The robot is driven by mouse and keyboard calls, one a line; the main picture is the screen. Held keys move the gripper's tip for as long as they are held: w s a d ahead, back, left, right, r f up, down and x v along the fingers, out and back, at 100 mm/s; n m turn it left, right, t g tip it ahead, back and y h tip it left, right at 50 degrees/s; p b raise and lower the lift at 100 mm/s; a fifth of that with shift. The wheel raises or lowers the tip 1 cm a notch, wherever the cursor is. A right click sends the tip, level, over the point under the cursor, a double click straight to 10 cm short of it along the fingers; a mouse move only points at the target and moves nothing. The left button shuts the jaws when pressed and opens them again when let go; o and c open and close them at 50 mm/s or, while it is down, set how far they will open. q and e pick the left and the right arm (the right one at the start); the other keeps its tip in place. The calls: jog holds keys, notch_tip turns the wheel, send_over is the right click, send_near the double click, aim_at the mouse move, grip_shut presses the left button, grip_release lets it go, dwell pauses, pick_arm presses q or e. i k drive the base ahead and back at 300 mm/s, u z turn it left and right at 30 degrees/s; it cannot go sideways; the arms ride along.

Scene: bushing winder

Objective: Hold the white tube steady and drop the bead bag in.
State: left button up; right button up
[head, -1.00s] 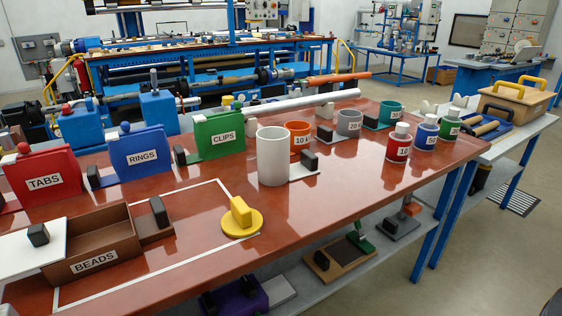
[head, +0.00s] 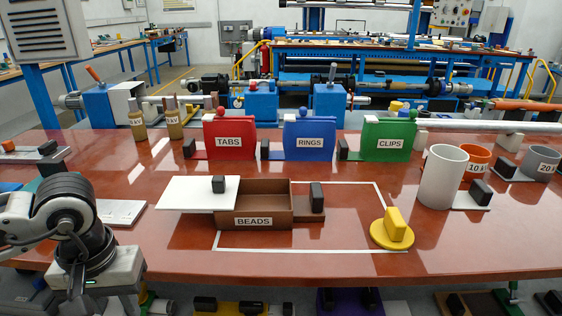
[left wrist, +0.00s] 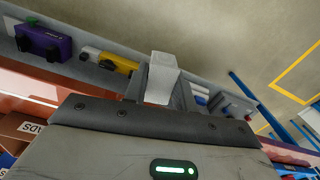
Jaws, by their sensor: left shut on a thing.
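The white tube (head: 442,178) stands upright on the red-brown table at the right, with a black grip on a grey plate (head: 472,192) beside it. The brown BEADS box (head: 264,222) is at the centre; its white lid (head: 185,194) is slid off to the left. No bag shows inside the box. My left gripper (left wrist: 161,80) is at the table's front left, well left of the tube, and shut on a pale block-like thing (left wrist: 163,68). I cannot tell whether that is the bead bag. My right gripper is not in view.
TABS (head: 230,135), RINGS (head: 309,135) and CLIPS (head: 389,135) holders stand behind the box. A yellow disc with a grip (head: 393,229) lies between box and tube. An orange cup (head: 477,160) is close behind the tube. The table front centre is clear.

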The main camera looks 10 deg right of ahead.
aim_at(434, 198)
jog(key=u, duration=1.95)
jog(key=k, duration=1.55)
jog(key=z, duration=2.35)
jog(key=i, duration=0.45)
jog(key=u, duration=0.05)
